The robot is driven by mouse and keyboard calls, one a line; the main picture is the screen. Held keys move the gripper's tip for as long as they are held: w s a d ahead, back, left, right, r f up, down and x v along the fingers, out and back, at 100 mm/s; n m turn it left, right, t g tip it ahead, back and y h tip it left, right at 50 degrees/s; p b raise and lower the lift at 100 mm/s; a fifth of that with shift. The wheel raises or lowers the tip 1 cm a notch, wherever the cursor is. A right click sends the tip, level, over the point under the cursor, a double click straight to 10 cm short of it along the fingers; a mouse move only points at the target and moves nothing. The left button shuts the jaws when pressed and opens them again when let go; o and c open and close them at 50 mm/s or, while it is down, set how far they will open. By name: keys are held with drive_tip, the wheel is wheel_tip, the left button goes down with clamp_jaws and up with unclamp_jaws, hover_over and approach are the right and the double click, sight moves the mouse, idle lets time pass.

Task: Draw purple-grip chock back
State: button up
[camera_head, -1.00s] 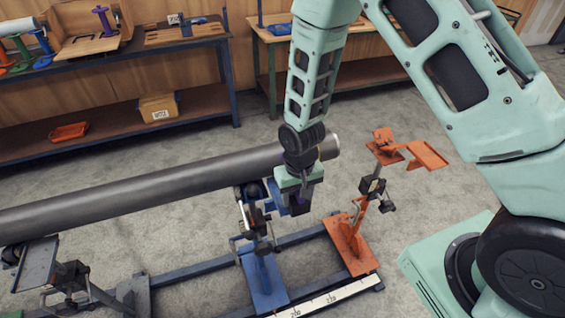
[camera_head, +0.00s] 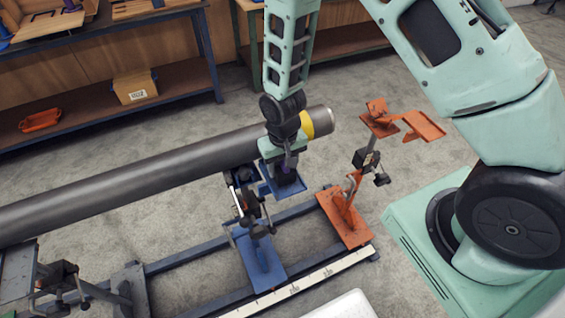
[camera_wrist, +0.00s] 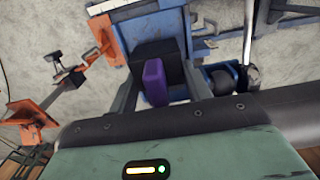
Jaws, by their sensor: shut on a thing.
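The chock (camera_wrist: 160,57) is a dark block with a purple grip (camera_wrist: 155,82) in the wrist view. My gripper (camera_wrist: 165,88) is shut on the purple grip, one finger on each side. In the head view my gripper (camera_head: 287,168) is beside the near side of the grey pipe (camera_head: 150,178), close to its right end. A bit of purple (camera_head: 291,158) shows between the fingers, above a blue tray (camera_head: 277,188). Whether the chock touches the pipe is hidden by my wrist. A yellow band (camera_head: 307,125) shows near the pipe's end.
A blue stand (camera_head: 255,255) is below my gripper. An orange stand (camera_head: 345,220) with a raised orange head (camera_head: 380,122) is close on the right. A scale strip (camera_head: 310,282) runs along the rail. Shelving (camera_head: 180,82) is behind; floor between is clear.

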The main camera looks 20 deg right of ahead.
drive_tip(key=shift+f, duration=0.3)
idle(0.5)
drive_tip(key=shift+r, duration=0.1)
idle(0.4)
idle(0.3)
drive_tip(key=o, duration=1.2)
drive_tip(key=shift+c, duration=0.2)
drive_tip(key=shift+r+p, duration=2.4)
drive_tip(key=shift+r, duration=1.15)
drive_tip(key=shift+a, duration=0.1)
